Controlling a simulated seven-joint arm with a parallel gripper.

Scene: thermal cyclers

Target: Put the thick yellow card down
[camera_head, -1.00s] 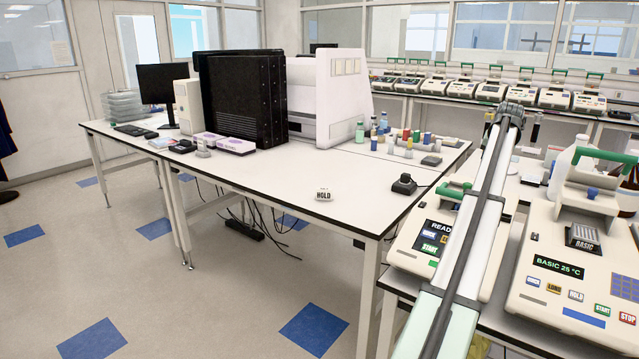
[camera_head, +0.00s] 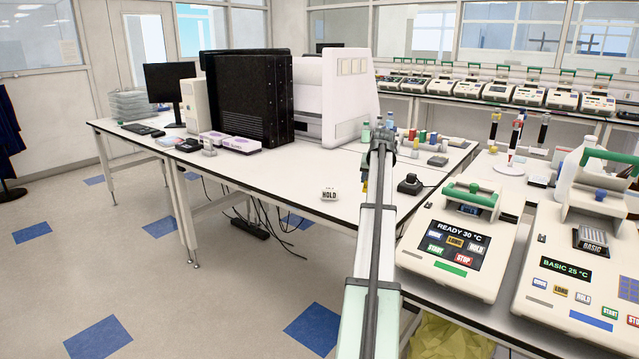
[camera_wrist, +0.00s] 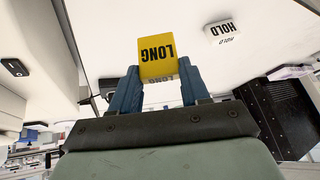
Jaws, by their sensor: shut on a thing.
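The thick yellow card (camera_wrist: 158,55), marked LONG, is between the two blue fingers of my gripper (camera_wrist: 159,85) in the wrist view. My gripper is shut on it. In the head view only a small yellow part of the card (camera_head: 365,187) shows beside the end of my arm, which hides the rest. The card is over the right part of the white table (camera_head: 290,185). I cannot tell whether it touches the tabletop.
A white HOLD card (camera_head: 329,195) stands on the table left of my gripper. A small black device (camera_head: 410,184) is close on the right. Bottles and vials (camera_head: 420,137) stand behind. A thermal cycler (camera_head: 459,240) is to the right. The table's front middle is clear.

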